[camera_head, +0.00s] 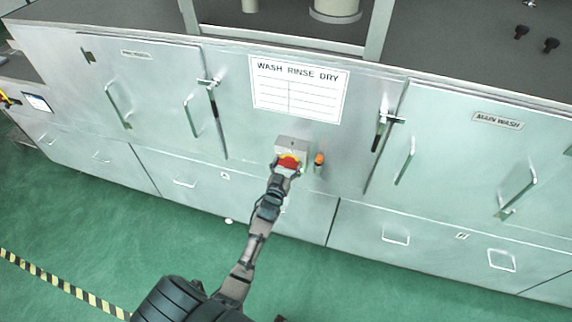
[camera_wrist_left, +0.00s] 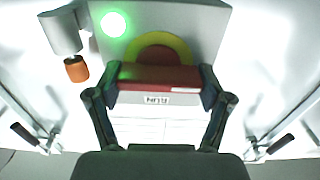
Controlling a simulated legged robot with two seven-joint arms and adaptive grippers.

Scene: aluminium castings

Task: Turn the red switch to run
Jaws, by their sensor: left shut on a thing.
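The red switch (camera_head: 289,160) sits on a grey box (camera_head: 291,143) on the front of the middle cabinet. In the left wrist view its red handle (camera_wrist_left: 158,78) lies level across the picture, in front of a yellow disc (camera_wrist_left: 158,43) with a red centre. My left gripper (camera_head: 284,172) is shut on the handle, with one finger at each end, as the left wrist view (camera_wrist_left: 158,90) shows. A green lamp (camera_wrist_left: 114,24) glows on the box beside the disc. A small label below the handle is too blurred to read. My right gripper is not in view.
An orange-tipped fitting (camera_head: 319,159) sticks out just right of the box and shows in the left wrist view (camera_wrist_left: 77,68). A "WASH RINSE DRY" sign (camera_head: 298,89) is above. Door handles (camera_head: 405,160) protrude on both sides.

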